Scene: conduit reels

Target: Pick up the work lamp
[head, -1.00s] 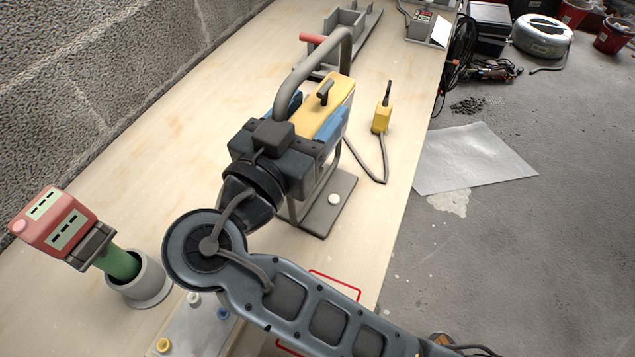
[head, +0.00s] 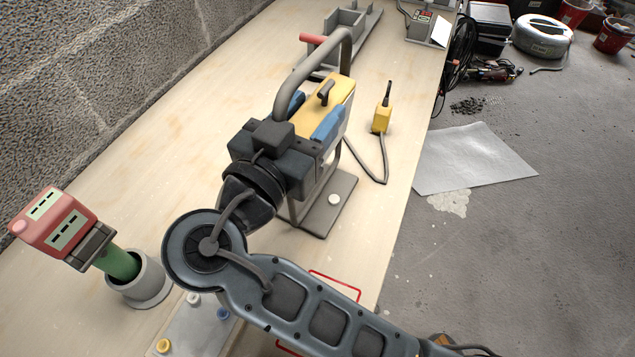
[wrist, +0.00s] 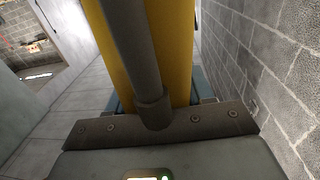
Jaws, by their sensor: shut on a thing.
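The far finger is mostly hidden behind the body in the head view.
A yellow box (head: 382,118) with a grey cable stands right of the lamp. A red tool with a green handle (head: 120,264) sits in a grey cup (head: 150,283) at left. Grey trays (head: 345,30) lie behind.

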